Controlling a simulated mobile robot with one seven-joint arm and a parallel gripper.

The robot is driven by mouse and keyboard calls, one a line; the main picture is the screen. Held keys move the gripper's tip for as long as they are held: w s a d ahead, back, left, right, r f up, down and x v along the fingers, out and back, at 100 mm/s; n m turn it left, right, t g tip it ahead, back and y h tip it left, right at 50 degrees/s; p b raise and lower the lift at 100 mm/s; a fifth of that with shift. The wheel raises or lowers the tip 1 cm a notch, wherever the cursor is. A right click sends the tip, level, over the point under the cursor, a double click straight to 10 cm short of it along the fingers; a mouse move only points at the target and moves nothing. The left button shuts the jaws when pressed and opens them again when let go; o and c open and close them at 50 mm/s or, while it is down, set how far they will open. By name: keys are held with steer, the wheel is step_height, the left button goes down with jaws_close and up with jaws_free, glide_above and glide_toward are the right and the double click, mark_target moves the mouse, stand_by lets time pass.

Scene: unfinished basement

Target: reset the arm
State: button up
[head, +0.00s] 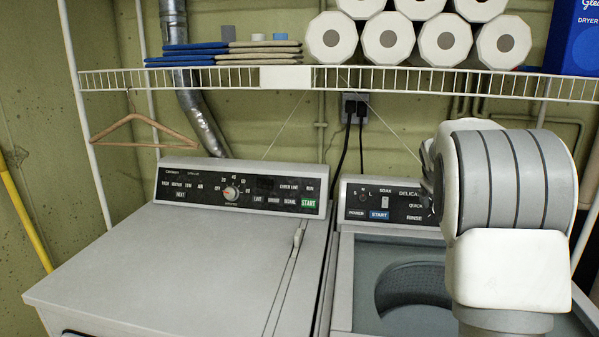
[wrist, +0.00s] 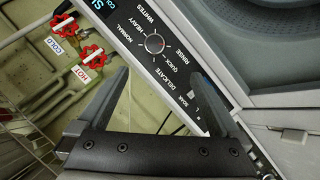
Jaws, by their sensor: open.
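My gripper (wrist: 160,76) is open, with two dark fingers spread apart and nothing between them in the wrist view. It is over the washer's control panel (wrist: 168,62), near the round dial (wrist: 155,43). In the head view my white, dark-banded arm rises at the right in front of the washer (head: 343,270) and hides most of my gripper and the panel's right part. I cannot tell whether a finger touches the panel.
The dryer (head: 170,260) stands at the left with a clear top. A wire shelf (head: 330,78) holds paper rolls (head: 388,38), folded cloths and a blue box (head: 575,38). A wooden hanger (head: 145,130) hangs below. Red valves (wrist: 92,56) show in the wrist view.

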steer(key=s+a+r+m+y+p, duration=0.1)
steer(key=s+a+r+y, duration=0.15)
steer(key=s+a, duration=0.65)
steer(key=s+a+r+m+y+p, duration=0.15)
steer(key=s+a+r, duration=0.25)
steer(key=s+a, duration=0.55)
steer(key=s+a+f+g+y+p, duration=0.1)
steer(key=s+a, duration=0.3)
steer(key=s, duration=0.6)
steer(key=s+a+f+m+g+p, duration=0.1)
steer(key=s+a+f, duration=0.3)
steer(key=s, duration=0.7)
steer(key=shift+s+y, duration=0.15)
steer(key=shift+y, duration=0.25)
steer(key=shift+a, duration=0.1)
